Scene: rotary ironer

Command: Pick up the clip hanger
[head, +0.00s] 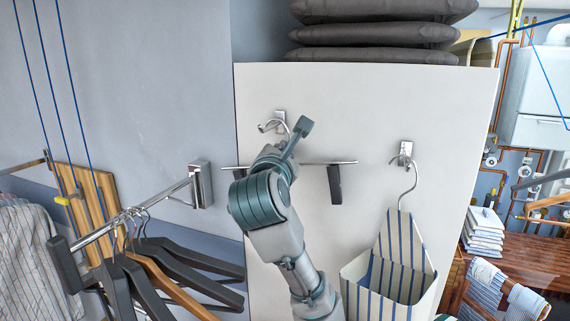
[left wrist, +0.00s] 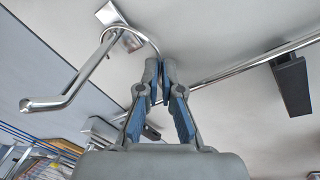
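The clip hanger hangs on a wall hook (head: 280,117) on the white panel; its bar (head: 318,162) and right dark clip (head: 335,184) show in the head view. In the left wrist view, its bar (left wrist: 235,69) and dark clip (left wrist: 291,84) are at the right, and its wire hook loops over the wall hook's peg (left wrist: 75,75). My left gripper (left wrist: 159,72) has its fingertips closed together on the wire just below the loop. In the head view, my left arm hides the hanger's middle and the fingertips. My right gripper is out of view.
A metal rail (head: 135,212) with several dark hangers (head: 180,262) stands out at the left. Dark cushions (head: 380,30) are stacked above the panel.

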